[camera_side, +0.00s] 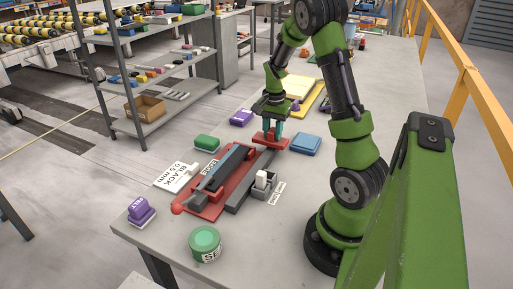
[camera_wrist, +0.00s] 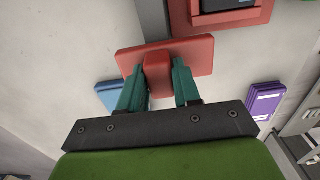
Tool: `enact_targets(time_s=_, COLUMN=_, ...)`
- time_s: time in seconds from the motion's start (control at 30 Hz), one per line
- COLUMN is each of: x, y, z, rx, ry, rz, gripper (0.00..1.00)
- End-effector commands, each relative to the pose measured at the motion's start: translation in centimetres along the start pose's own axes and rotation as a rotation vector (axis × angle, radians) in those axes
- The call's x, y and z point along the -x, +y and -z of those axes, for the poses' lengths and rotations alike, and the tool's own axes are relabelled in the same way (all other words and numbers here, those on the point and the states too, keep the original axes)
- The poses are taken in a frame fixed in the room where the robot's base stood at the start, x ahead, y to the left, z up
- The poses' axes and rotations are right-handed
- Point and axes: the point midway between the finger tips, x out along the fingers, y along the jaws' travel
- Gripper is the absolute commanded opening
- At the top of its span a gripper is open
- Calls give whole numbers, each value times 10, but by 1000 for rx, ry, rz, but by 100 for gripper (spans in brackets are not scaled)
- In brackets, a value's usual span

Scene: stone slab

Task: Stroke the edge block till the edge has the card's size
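My gripper (camera_side: 272,130) is shut on the raised grip of a red block (camera_side: 269,141) with a wide flat base. In the wrist view the two teal fingers (camera_wrist: 158,88) stand either side of that grip, and the red base (camera_wrist: 195,52) spreads beyond them. The block is at the far end of a grey bar; I cannot tell whether it touches it. A white card (camera_side: 178,173) reading "BLACK 0.5 mm" lies left of the red vise-like holder (camera_side: 203,208), which carries a dark grey piece. Its edge is too small to judge.
Around lie a green block (camera_side: 207,143), a blue block (camera_side: 305,144), a purple block (camera_side: 241,117), another purple block (camera_side: 141,211) and a green tin (camera_side: 205,243). A white piece (camera_side: 263,180) stands by the grey bar. Yellow sheets (camera_side: 308,97) lie behind.

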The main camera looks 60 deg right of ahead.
Motion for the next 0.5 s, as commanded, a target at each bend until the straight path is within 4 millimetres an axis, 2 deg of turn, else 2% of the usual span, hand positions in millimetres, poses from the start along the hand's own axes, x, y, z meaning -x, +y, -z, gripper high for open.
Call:
enact_targets(time_s=0.07, x=0, y=0, z=0, rx=0, ry=0, rz=0, gripper=0)
enact_targets(time_s=0.33, x=1, y=-1, z=-6, rx=2, ry=1, rz=1, gripper=0)
enact_targets(time_s=0.43, x=2, y=-2, z=-24, rx=6, ry=1, rz=2, gripper=0)
enact_targets(time_s=0.5, x=2, y=-2, z=-44, rx=9, ry=0, rz=2, gripper=0)
